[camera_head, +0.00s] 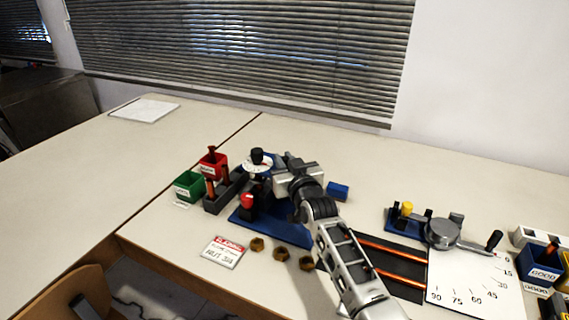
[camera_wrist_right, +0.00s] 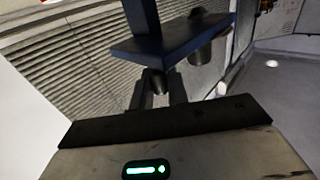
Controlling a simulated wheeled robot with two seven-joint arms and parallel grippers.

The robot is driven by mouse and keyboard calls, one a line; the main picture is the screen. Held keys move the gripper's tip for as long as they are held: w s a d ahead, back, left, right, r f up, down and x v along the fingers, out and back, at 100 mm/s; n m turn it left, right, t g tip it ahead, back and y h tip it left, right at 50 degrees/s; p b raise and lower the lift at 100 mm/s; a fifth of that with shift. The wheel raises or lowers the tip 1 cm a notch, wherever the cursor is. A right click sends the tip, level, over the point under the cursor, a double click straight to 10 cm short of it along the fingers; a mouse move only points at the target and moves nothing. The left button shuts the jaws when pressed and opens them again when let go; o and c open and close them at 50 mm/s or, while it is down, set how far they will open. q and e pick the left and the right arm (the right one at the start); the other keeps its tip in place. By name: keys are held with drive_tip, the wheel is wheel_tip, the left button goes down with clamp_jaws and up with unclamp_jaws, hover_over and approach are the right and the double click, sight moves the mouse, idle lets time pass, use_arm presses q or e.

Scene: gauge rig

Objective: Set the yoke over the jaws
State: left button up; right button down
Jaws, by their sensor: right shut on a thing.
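My right gripper (camera_head: 284,165) reaches over the blue-based rig (camera_head: 270,230) from the lower right. In the right wrist view its fingers (camera_wrist_right: 159,92) are shut on a short dark stem under a dark blue bracket, which looks like the yoke (camera_wrist_right: 165,42). The bracket has a flat plate and an upright part. In the head view the held part is mostly hidden by my gripper and wrist. A black knob on a white dial (camera_head: 257,166) shows beside the gripper. The jaws cannot be made out clearly behind my arm. My left gripper is in neither view.
A red bin (camera_head: 213,162) and a green bin (camera_head: 188,187) stand left of the rig. A label card (camera_head: 224,251) and several brass nuts (camera_head: 279,254) lie in front. A blue block (camera_head: 337,191), a round gauge (camera_head: 443,233) and an angle chart (camera_head: 475,285) are to the right.

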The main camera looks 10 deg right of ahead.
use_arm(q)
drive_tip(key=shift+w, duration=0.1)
use_arm(e)
drive_tip(key=shift+a+r, duration=0.15)
drive_tip(key=c, duration=1.4)
unclamp_jaws()
drive_tip(key=shift+c, duration=0.2)
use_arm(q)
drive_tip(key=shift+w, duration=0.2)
use_arm(e)
drive_tip(key=shift+w+a, duration=0.1)
drive_tip(key=shift+w, duration=0.05)
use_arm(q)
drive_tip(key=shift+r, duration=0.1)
use_arm(e)
drive_tip(key=shift+s, duration=0.4)
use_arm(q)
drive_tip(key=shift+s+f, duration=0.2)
use_arm(e)
drive_tip(key=s+d, duration=0.1)
drive_tip(key=s, duration=1.4)
drive_tip(key=shift+d, duration=0.4)
drive_tip(key=shift+s, duration=0.1)
